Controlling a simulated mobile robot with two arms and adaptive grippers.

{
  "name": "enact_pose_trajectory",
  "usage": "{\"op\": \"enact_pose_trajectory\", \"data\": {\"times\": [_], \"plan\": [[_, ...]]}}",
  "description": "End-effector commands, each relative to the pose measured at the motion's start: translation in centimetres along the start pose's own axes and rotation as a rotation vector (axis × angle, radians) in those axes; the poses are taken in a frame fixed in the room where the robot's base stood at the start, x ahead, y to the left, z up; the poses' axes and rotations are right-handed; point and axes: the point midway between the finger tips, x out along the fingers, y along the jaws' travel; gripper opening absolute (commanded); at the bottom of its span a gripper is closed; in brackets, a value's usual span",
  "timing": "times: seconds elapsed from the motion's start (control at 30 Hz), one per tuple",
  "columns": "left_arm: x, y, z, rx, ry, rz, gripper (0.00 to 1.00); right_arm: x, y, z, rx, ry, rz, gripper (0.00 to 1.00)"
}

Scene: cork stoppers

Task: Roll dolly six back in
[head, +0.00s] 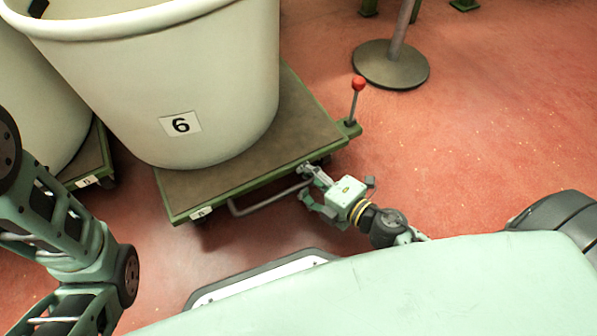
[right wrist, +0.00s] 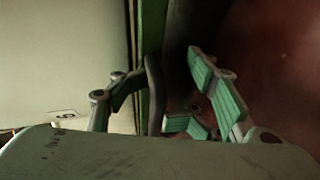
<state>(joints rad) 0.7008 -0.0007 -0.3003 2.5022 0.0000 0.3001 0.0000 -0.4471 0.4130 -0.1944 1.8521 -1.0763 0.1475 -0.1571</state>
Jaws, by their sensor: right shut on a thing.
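Dolly six (head: 310,135) is a low green-framed cart with a brown deck, and a large cream tub (head: 225,100) marked 6 stands on it. A grey bar handle (head: 262,203) sticks out low from its near edge. A lever with a red knob (head: 358,84) stands upright at its right corner. My right gripper (head: 312,186) is shut on the handle near its right end. In the right wrist view the dark handle (right wrist: 154,95) shows between the fingers, beside the green dolly edge. Of my left arm only links show at the left; its gripper is out of view.
Another cream tub (head: 35,105) stands on a neighbouring dolly (head: 92,160) close at the left, with a narrow gap between the dollies. A post on a round base (head: 391,66) stands at the back right. Red floor (head: 480,130) is clear at the right.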

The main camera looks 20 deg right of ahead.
Motion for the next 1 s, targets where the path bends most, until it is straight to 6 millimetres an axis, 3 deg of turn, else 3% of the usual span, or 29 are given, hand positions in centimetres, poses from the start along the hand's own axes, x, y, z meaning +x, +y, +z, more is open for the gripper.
{"op": "enact_pose_trajectory", "data": {"times": [0.03,0.4,1.0], "plan": [[0.0,0.0,0.0,0.000,0.000,0.000,0.30,-0.2,0.8,0.5,-0.003,-0.008,0.013,0.31],[-0.3,0.1,-0.1,0.000,-0.001,0.000,0.30,-2.5,0.7,0.7,-0.004,-0.008,0.014,0.31],[0.0,0.0,0.3,0.000,-0.005,-0.001,0.30,-2.8,0.5,0.4,-0.002,-0.001,0.011,0.31]]}}
